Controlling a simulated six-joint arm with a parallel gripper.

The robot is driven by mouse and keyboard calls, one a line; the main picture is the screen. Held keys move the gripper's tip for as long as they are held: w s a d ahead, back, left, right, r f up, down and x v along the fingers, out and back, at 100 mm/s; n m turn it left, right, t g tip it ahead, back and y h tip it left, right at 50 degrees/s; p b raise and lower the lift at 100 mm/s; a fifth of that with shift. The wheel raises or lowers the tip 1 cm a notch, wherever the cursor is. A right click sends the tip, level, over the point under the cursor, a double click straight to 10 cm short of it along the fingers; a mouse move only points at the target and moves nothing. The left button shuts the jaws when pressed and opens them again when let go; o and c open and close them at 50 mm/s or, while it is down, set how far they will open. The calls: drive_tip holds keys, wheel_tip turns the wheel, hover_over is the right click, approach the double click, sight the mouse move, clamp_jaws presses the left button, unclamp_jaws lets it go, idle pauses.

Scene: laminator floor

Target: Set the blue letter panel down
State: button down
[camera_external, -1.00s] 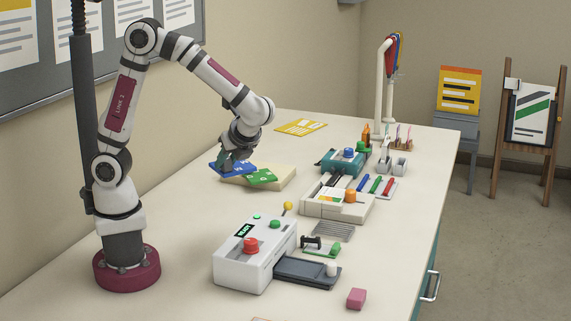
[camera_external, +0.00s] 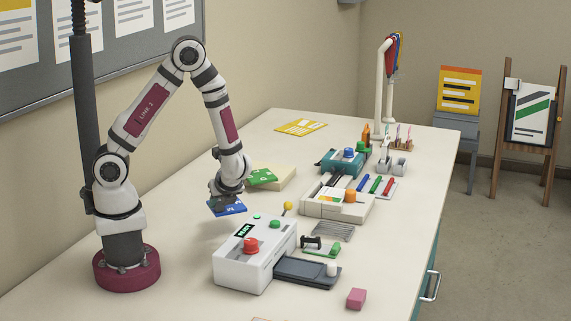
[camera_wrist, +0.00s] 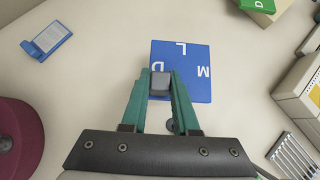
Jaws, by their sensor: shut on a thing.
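The blue letter panel (camera_external: 228,206) is a flat square with white letters. I cannot tell the exact gap between panel and table.
A green letter panel (camera_external: 262,177) lies on a cream block (camera_external: 283,176) behind my gripper. The white machine (camera_external: 254,256) with a red button stands at the front right. Bare table surrounds the panel's left side.

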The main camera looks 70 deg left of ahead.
drive_tip(key=x, duration=0.3)
drive_tip(key=shift+a+r, duration=0.15)
drive_tip(key=shift+a, duration=0.25)
wheel_tip(320, 180, down, 3)
drive_tip(key=shift+w+a+f, duration=0.1)
drive_tip(key=shift+f, duration=0.45)
drive_tip(key=c, duration=0.7)
unclamp_jaws()
drive_tip(key=shift+f, duration=0.1)
